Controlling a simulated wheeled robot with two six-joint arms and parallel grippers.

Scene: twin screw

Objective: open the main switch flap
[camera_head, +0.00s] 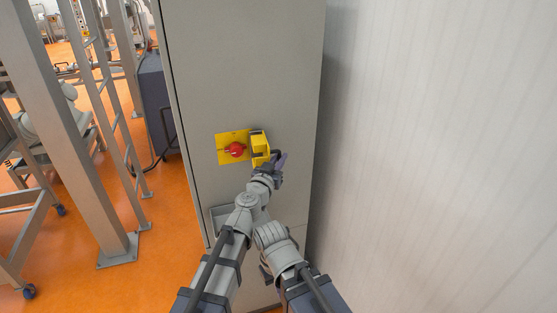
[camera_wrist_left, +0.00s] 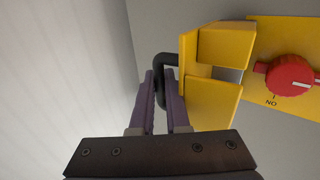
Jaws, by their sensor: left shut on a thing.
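The main switch is a yellow plate (camera_head: 223,151) with a red knob (camera_head: 235,149) on the grey cabinet front. The knob also shows in the left wrist view (camera_wrist_left: 290,76), with "ON" printed beside it. The yellow flap (camera_head: 260,147) stands out from the cabinet at the plate's right side, swung away from the knob, which is uncovered. The flap (camera_wrist_left: 213,100) has a black loop handle (camera_wrist_left: 163,62). My left gripper (camera_head: 280,160) is at the flap's right side. Its purple fingers (camera_wrist_left: 161,90) are shut on the handle. My right gripper cannot be made out.
The tall grey cabinet (camera_head: 245,70) fills the middle. A pale wall (camera_head: 440,150) stands close on its right. On the left are a metal post (camera_head: 65,130), a ladder-like frame (camera_head: 112,100) and open orange floor (camera_head: 165,215).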

